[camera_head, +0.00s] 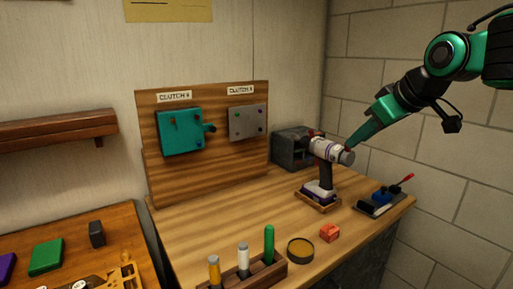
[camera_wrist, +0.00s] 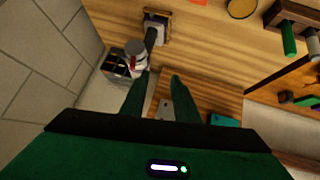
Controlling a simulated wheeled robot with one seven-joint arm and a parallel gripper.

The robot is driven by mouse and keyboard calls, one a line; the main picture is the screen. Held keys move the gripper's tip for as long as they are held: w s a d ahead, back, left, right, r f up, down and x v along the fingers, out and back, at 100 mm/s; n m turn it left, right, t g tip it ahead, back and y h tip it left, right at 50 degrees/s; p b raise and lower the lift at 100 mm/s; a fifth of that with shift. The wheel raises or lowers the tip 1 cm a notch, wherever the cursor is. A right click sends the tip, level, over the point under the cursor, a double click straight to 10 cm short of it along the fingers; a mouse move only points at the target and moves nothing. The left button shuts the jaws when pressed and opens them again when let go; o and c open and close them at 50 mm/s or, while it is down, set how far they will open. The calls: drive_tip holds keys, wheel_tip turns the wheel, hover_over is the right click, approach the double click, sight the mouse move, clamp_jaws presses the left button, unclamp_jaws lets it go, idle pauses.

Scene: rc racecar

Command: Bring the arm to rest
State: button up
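My arm, green and black, reaches in from the upper right of the head view. My gripper (camera_head: 355,142) points down and left, its tip overlapping the front of a white and grey power drill (camera_head: 326,155) in that view. In the wrist view, my gripper's two green fingers (camera_wrist: 161,79) are apart with nothing between them. The drill (camera_wrist: 137,50) lies beyond the left fingertip there; whether they touch, I cannot tell. The drill stands upright in a wooden holder (camera_head: 318,202) on the workbench.
A wooden board (camera_head: 220,140) with teal and grey clutch plates stands behind the bench (camera_head: 228,215). A dark box (camera_head: 290,150) sits near the drill. A tool tray (camera_head: 384,200), red block (camera_head: 330,232), round tin (camera_head: 300,250) and tube rack (camera_head: 248,276) stand nearby. A stone wall is at right.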

drive_tip(key=s+d+f+m+g+h, duration=0.35)
drive_tip(key=s+d+f+m, duration=0.35)
drive_tip(key=s+d+f, duration=0.65)
drive_tip(key=s+d+f+m+g, duration=0.1)
drive_tip(key=s+f+m+g, duration=0.1)
drive_tip(key=s+f, duration=0.3)
drive_tip(key=s+f+m+g, duration=0.3)
drive_tip(key=s+f, duration=0.3)
drive_tip(key=s, duration=0.4)
drive_tip(key=shift+s+d+f+m+y, duration=0.15)
drive_tip(key=shift+s+d+m+y, duration=0.25)
drive_tip(key=shift+m, duration=0.2)
drive_tip(key=shift+a, duration=0.1)
drive_tip(key=shift+w+f, duration=0.25)
drive_tip(key=shift+w, duration=0.4)
